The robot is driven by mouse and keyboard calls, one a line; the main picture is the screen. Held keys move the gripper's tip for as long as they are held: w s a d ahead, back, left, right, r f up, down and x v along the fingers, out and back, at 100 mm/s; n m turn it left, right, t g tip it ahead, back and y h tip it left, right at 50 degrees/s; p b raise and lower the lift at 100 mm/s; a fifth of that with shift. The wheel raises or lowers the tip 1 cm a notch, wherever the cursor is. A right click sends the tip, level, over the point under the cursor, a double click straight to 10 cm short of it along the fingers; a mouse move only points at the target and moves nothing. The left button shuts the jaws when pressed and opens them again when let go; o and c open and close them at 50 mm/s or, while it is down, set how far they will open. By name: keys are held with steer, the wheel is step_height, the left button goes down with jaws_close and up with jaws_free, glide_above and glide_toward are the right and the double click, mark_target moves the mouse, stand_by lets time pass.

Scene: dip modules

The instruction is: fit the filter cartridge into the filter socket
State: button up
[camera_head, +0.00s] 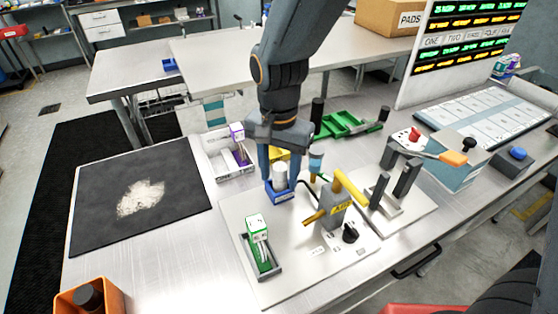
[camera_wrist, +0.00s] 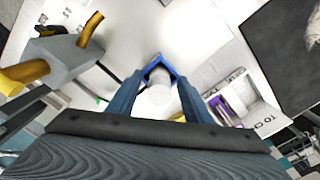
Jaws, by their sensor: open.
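The filter cartridge, a white cylinder (camera_head: 279,173), stands upright at the blue square holder that looks like the filter socket (camera_head: 281,196). In the wrist view the white cylinder (camera_wrist: 159,94) shows between my fingers, with the blue rim (camera_wrist: 168,64) around its far end. How deep it sits is hidden. My gripper (camera_head: 279,178) points down over the holder, its blue fingers open on either side of the cylinder. It also shows in the wrist view (camera_wrist: 158,98), with a finger left and right of the cylinder.
Right of my gripper stand a grey block with yellow pipes (camera_head: 338,205) and dark upright posts (camera_head: 378,188). A green-and-white module (camera_head: 257,235) sits in a front slot. A white bin with a purple item (camera_head: 230,170) is left. A dark mat (camera_head: 110,230) lies further left.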

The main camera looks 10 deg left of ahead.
step_height(320, 180, up, 12)
steer(key=b, duration=0.2)
stand_by(0.4)
